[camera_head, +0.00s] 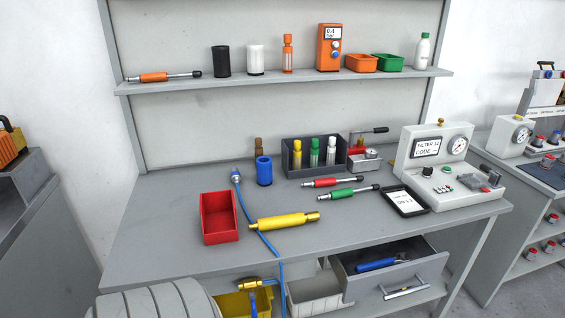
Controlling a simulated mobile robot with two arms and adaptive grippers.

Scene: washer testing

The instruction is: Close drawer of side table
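A grey drawer (403,277) under the right part of the grey workbench (150,262) stands pulled out toward me. Its front panel has a silver bar handle (406,292). A blue-handled tool (378,265) lies inside the drawer. The drawer's back part is hidden under the worktop. Neither of my grippers is in view, and nothing is seen touching the drawer.
A light grey bin (315,296) and a yellow bin (232,304) stand below the worktop, left of the drawer. A blue hose (262,238) hangs over the front edge. A red bin (219,218) and a yellow cylinder (284,221) lie on top.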

